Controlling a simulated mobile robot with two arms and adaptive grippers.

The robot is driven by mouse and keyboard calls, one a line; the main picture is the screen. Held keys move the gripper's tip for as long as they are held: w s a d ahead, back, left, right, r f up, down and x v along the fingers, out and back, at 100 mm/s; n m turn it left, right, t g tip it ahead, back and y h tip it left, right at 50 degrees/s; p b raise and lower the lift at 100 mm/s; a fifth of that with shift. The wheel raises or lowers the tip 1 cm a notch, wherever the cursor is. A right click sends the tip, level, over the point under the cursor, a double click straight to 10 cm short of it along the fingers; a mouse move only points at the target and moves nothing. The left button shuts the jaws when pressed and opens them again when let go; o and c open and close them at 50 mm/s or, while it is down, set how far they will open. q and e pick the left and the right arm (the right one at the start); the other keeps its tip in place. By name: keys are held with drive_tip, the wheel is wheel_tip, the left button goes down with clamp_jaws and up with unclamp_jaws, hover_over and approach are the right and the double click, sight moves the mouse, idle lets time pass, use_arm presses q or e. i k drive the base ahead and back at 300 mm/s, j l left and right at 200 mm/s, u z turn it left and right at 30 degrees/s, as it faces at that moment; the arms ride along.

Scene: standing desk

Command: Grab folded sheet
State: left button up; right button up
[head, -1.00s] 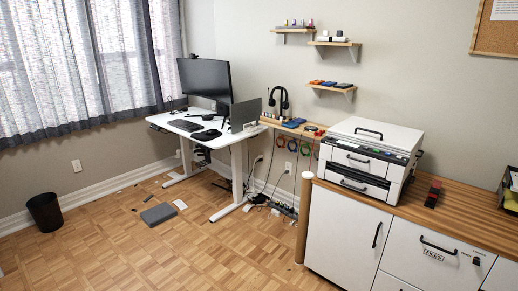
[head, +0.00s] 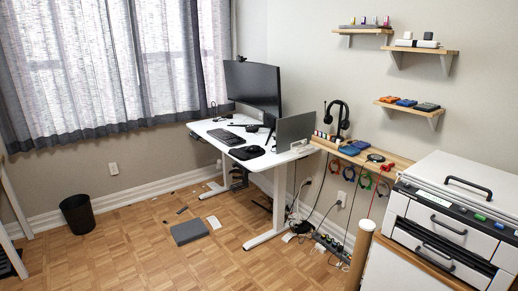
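A small white flat piece (head: 214,222) lies on the wooden floor, left of the desk's front foot. It looks like paper, but it is too small to tell whether it is a folded sheet. A dark grey flat rectangular item (head: 189,231) lies just to its left on the floor. Neither of my grippers shows in the head view.
A white standing desk (head: 200,129) holds a monitor (head: 252,86), keyboard and mouse. Cables and a power strip (head: 332,247) lie beneath the wall shelf. Open floor lies in front.

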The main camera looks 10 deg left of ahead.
sight(214, 222)
drive_tip(key=i+j+u, duration=0.2)
drive_tip(key=i+u, duration=0.15)
drive_tip(key=i, duration=0.25)
drive_tip(key=i+u, duration=0.3)
drive_tip(key=i, duration=0.3)
drive_tip(key=i+u, duration=0.35)
drive_tip(key=i, duration=0.25)
drive_tip(key=i+l+u, duration=0.3)
drive_tip(key=i, duration=0.3)
